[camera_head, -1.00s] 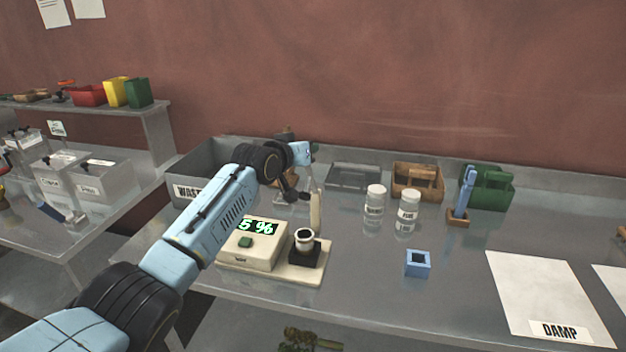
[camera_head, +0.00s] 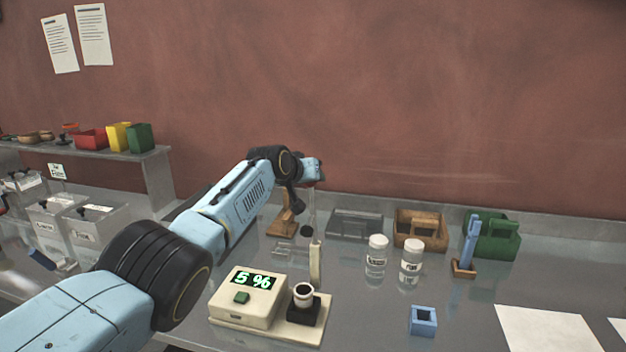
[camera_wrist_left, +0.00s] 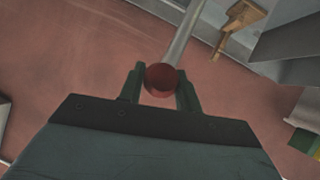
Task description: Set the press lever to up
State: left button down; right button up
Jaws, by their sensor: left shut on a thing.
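My left gripper (camera_wrist_left: 161,82) is shut on the red ball knob (camera_wrist_left: 162,79) of the press lever in the left wrist view. The knob sits between the two green fingers. The grey lever rod (camera_wrist_left: 184,32) runs up and away from it. My right gripper is not in view.
Two white-lidded jars (camera_head: 377,257), a brown caddy (camera_head: 420,228), a green caddy (camera_head: 492,238) and a blue block (camera_head: 423,320) stand to the right.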

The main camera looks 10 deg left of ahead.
pick_arm(q)
jog(key=shift+f, duration=0.4)
jog(key=c, duration=1.3)
grip_release()
jog(key=shift+o, duration=1.4)
jog(key=shift+w+d+r, duration=0.1)
jog(key=shift+a+r, duration=0.2)
jog(key=shift+r, duration=0.1)
jog(key=shift+s+r, duration=0.15)
jog(key=shift+s, duration=0.1)
jog(key=shift+p+v, duration=0.5)
jog(key=shift+v, duration=0.35)
jog(key=b+v, duration=0.2)
jog(key=v, duration=0.9)
jog(key=shift+d, duration=0.1)
